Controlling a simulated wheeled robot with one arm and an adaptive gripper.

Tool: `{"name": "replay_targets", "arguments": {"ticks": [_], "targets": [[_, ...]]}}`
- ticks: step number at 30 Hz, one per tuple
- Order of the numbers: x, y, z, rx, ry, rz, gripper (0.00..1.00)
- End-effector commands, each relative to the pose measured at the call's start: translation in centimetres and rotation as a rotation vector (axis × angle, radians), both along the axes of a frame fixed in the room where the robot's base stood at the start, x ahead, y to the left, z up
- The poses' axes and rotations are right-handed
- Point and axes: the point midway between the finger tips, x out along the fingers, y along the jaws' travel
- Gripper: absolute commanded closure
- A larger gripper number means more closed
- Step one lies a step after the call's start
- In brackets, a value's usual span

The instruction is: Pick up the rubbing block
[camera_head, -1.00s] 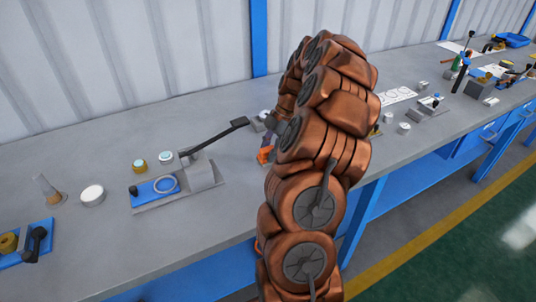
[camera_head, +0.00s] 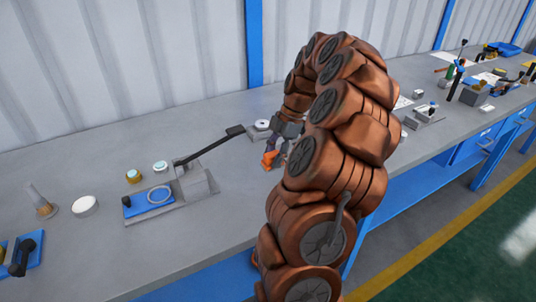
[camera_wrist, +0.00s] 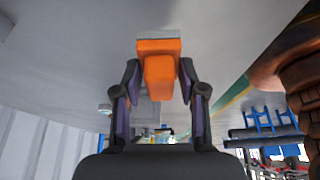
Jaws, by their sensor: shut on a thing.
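The rubbing block is an orange piece with a wider top part and a thin pale grey face (camera_wrist: 160,68), between the fingers of my gripper (camera_wrist: 159,76) in the wrist view. The dark fingers press on its two sides, so my gripper is shut on it. In the head view a small orange part of the block (camera_head: 270,159) shows beside my gripper (camera_head: 281,145), over the grey bench (camera_head: 95,245). My copper-coloured arm hides part of the gripper there. I cannot tell how far the block is above the bench.
Left of my gripper stands a fixture with a long dark lever (camera_head: 208,145) and a blue plate with a ring (camera_head: 150,199). A white round pot (camera_head: 85,206) and small jars stand farther left. A small round-topped piece (camera_head: 261,125) is close behind the gripper.

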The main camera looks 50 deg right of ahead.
Motion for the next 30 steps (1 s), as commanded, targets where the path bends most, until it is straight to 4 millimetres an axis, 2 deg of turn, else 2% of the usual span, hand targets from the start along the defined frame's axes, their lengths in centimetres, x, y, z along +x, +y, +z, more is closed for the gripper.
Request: {"name": "replay_targets", "arguments": {"ticks": [12,18,24,30], "targets": [[-7.5,1.1,0.5,-0.002,-0.003,0.0,0.97],[-10.3,1.5,0.8,0.001,0.0,0.001,0.97],[-11.7,1.6,1.0,-0.001,0.001,0.001,0.97],[-12.1,1.7,1.1,-0.001,0.001,0.001,0.97]]}}
